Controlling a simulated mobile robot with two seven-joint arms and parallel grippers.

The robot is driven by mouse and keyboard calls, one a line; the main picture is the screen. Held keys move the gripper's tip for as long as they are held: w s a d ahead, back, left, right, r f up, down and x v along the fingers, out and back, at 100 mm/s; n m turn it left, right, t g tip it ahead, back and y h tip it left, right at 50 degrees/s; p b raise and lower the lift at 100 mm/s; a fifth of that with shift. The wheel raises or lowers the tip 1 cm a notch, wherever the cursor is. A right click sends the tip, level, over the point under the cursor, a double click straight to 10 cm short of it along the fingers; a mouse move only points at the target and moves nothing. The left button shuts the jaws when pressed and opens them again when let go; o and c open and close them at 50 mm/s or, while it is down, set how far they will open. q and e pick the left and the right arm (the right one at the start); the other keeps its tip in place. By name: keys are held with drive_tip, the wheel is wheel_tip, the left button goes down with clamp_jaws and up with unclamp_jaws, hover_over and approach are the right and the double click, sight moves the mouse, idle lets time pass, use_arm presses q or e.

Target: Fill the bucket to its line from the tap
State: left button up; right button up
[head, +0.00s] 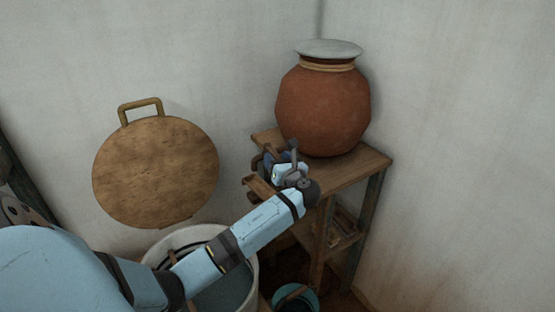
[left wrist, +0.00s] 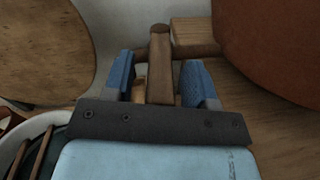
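A teal bucket (head: 311,297) stands low at the bottom of the head view, below the wooden stand; its inside looks dark, and I cannot make out a line or the water level. My left gripper (head: 268,164) is at the left edge of the stand, beside the clay pot (head: 322,108). In the left wrist view, its two blue fingers (left wrist: 159,82) are apart, one on each side of an upright wooden piece (left wrist: 160,65), perhaps the tap's handle. A gap shows between that piece and the left finger. The tap's spout is not clearly visible. My right gripper is out of view.
The wooden stand (head: 365,165) bears the lidded clay pot against the wall corner. A large pale tub (head: 253,271) with dark contents stands under my left arm. A round wooden board (head: 155,172) with a handle is at the left wall.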

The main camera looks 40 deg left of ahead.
use_arm(q)
drive_tip(key=shift+d, duration=0.15)
drive_tip(key=v, duration=1.3)
drive_tip(key=shift+s+d, duration=0.2)
drive_tip(key=shift+d, duration=0.05)
